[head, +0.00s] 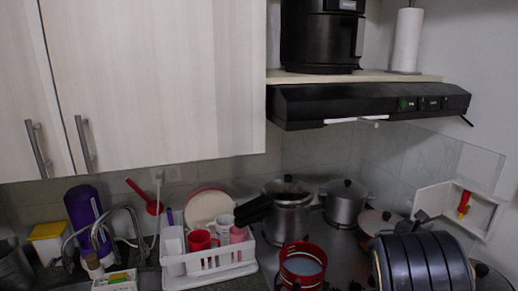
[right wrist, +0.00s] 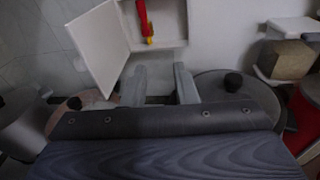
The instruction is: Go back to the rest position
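My right gripper (right wrist: 160,84) shows in the right wrist view with its two grey fingers apart and nothing between them. In the head view my right arm reaches in at the lower right, and a dark gripper part (head: 421,216) shows above it, in front of the wall. My left gripper is in neither view. A white wall box (head: 484,212) stands open on the right wall, with a red and yellow object (head: 463,204) inside. The box (right wrist: 103,48) is just beyond my right fingers in the right wrist view. No contact between fingers and box is visible.
A stove with a metal pot (head: 287,215), a lidded pot (head: 345,203) and a red pot (head: 302,265) lies below. A black range hood (head: 368,102) overhangs it. A white dish rack (head: 215,262) with cups stands left. Cabinets (head: 150,80) hang upper left.

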